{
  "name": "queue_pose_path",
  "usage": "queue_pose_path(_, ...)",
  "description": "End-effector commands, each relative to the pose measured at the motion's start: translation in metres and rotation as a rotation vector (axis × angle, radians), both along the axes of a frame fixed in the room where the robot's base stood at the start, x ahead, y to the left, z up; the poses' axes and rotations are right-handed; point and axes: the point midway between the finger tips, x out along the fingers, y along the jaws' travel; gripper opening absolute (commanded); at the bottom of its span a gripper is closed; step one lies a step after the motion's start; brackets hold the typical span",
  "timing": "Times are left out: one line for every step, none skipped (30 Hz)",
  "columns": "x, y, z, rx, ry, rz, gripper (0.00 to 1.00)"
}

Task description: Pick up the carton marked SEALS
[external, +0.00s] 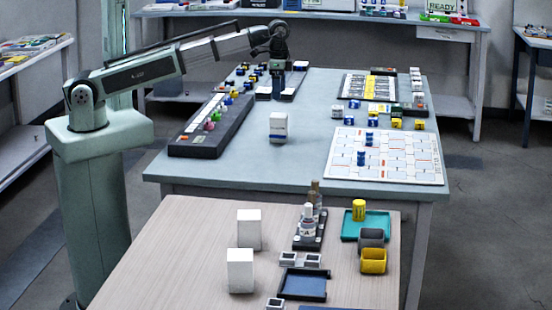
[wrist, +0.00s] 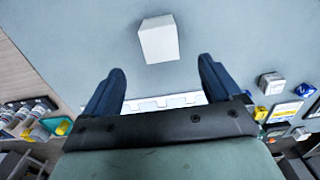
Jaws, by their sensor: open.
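A white carton (external: 278,127) with a dark band low on its side stands on the grey-blue table, apart from the other items. No word on it is legible, so I cannot tell whether it is marked SEALS. In the wrist view a plain white box (wrist: 158,40), probably the same carton, lies ahead of the fingertips, between their lines. My gripper (external: 278,88) hangs over the table behind the carton. Its two dark blue fingers (wrist: 160,80) are spread wide with nothing between them.
A dark rack (external: 212,125) with coloured knobs runs along the left table edge. A white grid board (external: 385,157) and several small blocks occupy the right. Two plain white boxes (external: 241,270) stand on the near wooden table. The table around the carton is clear.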

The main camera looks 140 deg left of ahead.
Motion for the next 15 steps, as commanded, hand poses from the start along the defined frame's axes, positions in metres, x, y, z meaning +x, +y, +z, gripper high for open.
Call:
queue_pose_path(0.000, 0.000, 0.000, 0.000, 0.000, 0.000, 0.91)
queue_pose_path(0.000, 0.000, 0.000, 0.000, 0.000, 0.000, 0.91)
queue_pose_path(0.000, 0.000, 0.000, 0.000, 0.000, 0.000, 0.92)
queue_pose_path(0.000, 0.000, 0.000, 0.000, 0.000, 0.000, 0.92)
queue_pose_path(0.000, 0.000, 0.000, 0.000, 0.000, 0.000, 0.92)
queue_pose_path(0.000, 0.000, 0.000, 0.000, 0.000, 0.000, 0.92)
queue_pose_path(0.000, 0.000, 0.000, 0.000, 0.000, 0.000, 0.92)
queue_pose_path(0.000, 0.000, 0.000, 0.000, 0.000, -0.001, 0.92)
queue_pose_path(0.002, -0.001, 0.000, 0.000, 0.000, -0.003, 0.92)
queue_pose_path(0.004, -0.002, 0.000, 0.000, 0.000, -0.006, 0.92)
queue_pose_path(0.007, -0.004, 0.000, 0.000, 0.000, -0.011, 0.92)
queue_pose_path(0.013, -0.007, 0.000, 0.000, 0.000, -0.021, 0.92)
queue_pose_path(0.018, -0.010, 0.000, 0.000, 0.000, -0.031, 0.92)
queue_pose_path(0.025, -0.014, 0.000, 0.000, 0.000, -0.042, 0.92)
queue_pose_path(0.036, -0.020, 0.000, 0.000, 0.000, -0.061, 0.92)
